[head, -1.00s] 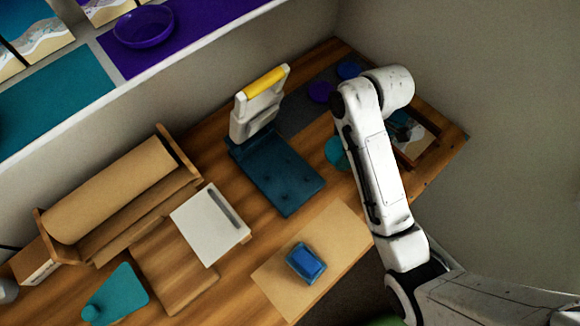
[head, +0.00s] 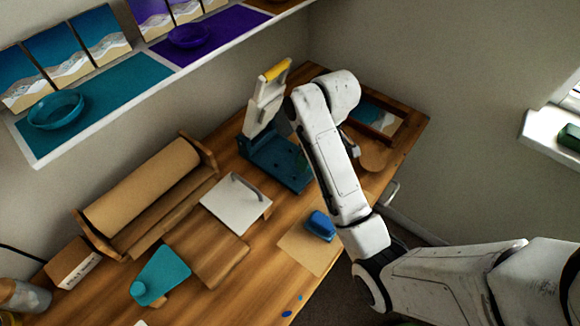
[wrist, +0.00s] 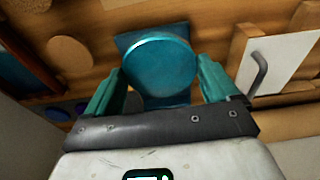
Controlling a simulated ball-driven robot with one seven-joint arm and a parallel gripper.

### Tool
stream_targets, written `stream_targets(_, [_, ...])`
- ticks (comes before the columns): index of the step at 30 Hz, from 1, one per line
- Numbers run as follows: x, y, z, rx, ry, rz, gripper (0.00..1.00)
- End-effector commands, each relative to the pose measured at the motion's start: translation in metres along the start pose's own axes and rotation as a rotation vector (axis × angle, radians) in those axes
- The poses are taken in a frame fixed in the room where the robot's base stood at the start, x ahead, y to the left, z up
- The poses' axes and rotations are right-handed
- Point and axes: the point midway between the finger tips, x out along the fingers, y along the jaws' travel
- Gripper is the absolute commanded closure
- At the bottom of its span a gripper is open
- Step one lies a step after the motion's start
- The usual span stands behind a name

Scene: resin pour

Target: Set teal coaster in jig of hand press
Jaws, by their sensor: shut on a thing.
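My gripper (wrist: 160,68) is shut on the teal coaster (wrist: 162,56), a round disc between its two teal fingers in the wrist view. The hand press (head: 276,160) stands at the back of the bench in the head view, with a dark blue base and a pale upright with a yellow handle. In the wrist view the blue press base (wrist: 168,102) shows behind the coaster, which covers its middle. The jig is hidden or cannot be made out. In the head view my arm hides the gripper and covers the right side of the press base.
A white board with a handle (head: 235,203) lies left of the press. A blue block (head: 320,226) sits on a tan board in front. A wooden frame (head: 370,122) lies right of my arm. A paper roll (head: 145,185) and the shelf (head: 95,125) are at left.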

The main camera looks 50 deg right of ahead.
Motion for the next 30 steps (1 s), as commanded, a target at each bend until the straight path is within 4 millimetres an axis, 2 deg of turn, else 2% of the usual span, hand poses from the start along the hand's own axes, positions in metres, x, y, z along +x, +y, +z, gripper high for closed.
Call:
stream_targets(1, [0.013, 0.002, -0.010, -0.001, 0.003, 0.002, 0.44])
stream_targets(4, [0.020, 0.006, -0.031, -0.002, -0.001, 0.000, 0.44])
stream_targets(12, [0.065, 0.012, -0.056, -0.001, -0.003, -0.001, 0.44])
stream_targets(21, [0.086, 0.014, -0.066, -0.001, -0.003, -0.001, 0.44])
stream_targets(25, [0.103, 0.014, -0.062, 0.000, -0.004, -0.001, 0.44])
stream_targets(30, [0.113, 0.014, -0.061, -0.001, 0.000, 0.000, 0.44])
